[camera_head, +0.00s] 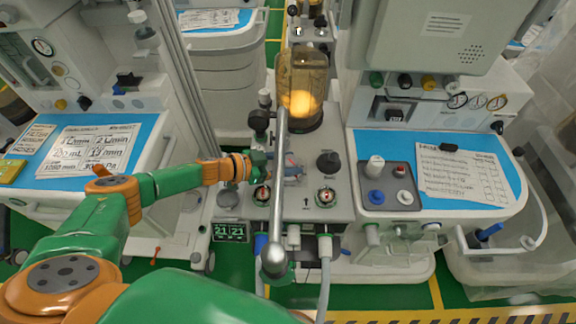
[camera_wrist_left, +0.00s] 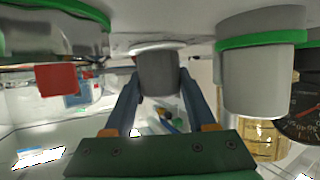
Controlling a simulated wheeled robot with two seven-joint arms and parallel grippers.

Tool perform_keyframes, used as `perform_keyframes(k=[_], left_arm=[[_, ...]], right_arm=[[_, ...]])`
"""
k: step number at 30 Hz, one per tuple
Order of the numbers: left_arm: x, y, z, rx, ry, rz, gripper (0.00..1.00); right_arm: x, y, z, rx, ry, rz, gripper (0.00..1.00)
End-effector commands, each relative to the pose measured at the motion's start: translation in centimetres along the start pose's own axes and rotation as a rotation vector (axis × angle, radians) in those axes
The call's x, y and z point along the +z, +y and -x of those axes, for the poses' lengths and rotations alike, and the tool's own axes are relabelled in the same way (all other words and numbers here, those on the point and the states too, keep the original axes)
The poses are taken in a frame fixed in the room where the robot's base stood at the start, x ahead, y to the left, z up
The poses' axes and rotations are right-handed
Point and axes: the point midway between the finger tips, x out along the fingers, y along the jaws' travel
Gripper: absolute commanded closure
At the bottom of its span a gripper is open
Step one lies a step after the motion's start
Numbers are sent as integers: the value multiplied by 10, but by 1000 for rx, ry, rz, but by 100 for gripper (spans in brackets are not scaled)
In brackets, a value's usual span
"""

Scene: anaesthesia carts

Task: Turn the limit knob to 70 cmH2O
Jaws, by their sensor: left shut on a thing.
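My left gripper (camera_head: 287,170) reaches in from the left to the middle cart's panel. In the left wrist view its two blue-grey fingers (camera_wrist_left: 158,92) are shut on a grey round knob (camera_wrist_left: 158,72), one finger on each side. This knob sits where the limit knob would be, but I cannot read its label or its setting. In the head view the fingers and a metal rod largely hide it. My right gripper is not in view.
The metal rod (camera_head: 278,200) with a ball end stands in front of the panel, close to my gripper. A glass bellows (camera_head: 303,85) rises behind. A larger grey knob (camera_wrist_left: 252,85) is beside my fingers.

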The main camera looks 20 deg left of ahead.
Motion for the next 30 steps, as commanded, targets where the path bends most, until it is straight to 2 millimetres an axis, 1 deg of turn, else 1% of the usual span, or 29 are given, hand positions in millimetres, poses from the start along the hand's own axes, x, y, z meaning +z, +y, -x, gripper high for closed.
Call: perform_keyframes(k=[1, 4, 18, 19, 20, 21, 22, 30], left_arm=[[0, -1, -1, 9, 2, -6, 99], [0, -1, -1, 25, 1, -12, 99], [-1, 0, 0, 39, 3, -16, 99], [-1, 0, 0, 39, 3, -16, 36], [-1, 0, -1, 39, 3, -16, 27], [-1, 0, -1, 39, 2, -16, 17], [-1, 0, 0, 38, 2, -16, 14], [0, 0, 0, 38, 1, -16, 14]], right_arm=[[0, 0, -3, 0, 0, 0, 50], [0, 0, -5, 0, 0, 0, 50], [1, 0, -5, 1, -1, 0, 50], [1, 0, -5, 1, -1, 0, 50], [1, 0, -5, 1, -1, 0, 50], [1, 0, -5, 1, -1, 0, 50], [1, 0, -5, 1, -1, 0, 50], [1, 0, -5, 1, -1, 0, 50]])
